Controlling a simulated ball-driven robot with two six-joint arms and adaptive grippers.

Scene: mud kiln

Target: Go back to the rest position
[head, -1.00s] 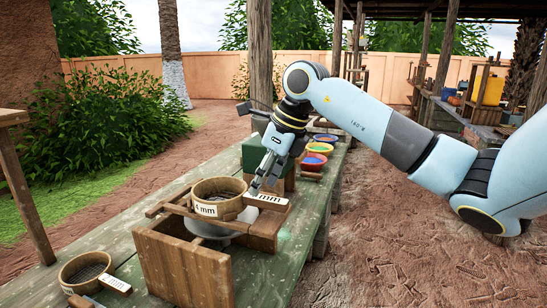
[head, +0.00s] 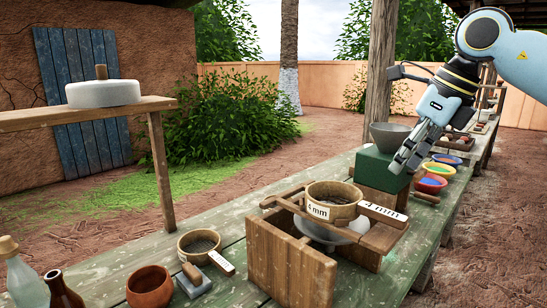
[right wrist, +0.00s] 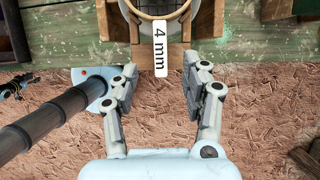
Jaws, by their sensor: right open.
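My right gripper (head: 402,168) is open and empty. In the head view it hangs above and behind the label handle of the 4 mm sieve (head: 334,201), apart from it. The sieve is a round wooden ring resting on a wooden stand (head: 292,258) over a pale bowl (head: 325,235). In the right wrist view the open fingers (right wrist: 160,92) point toward the sieve handle (right wrist: 160,52), with clear space between them. The sieve's ring (right wrist: 158,8) is cut off at the top. My left gripper is not visible.
The green table (head: 225,280) also holds a smaller sieve (head: 199,244), a clay pot (head: 149,287), bottles (head: 66,290), a green block (head: 382,169) with a grey bowl (head: 390,136), and colored bowls (head: 430,183). A wooden post (head: 381,70) stands behind. Bare ground lies to the right.

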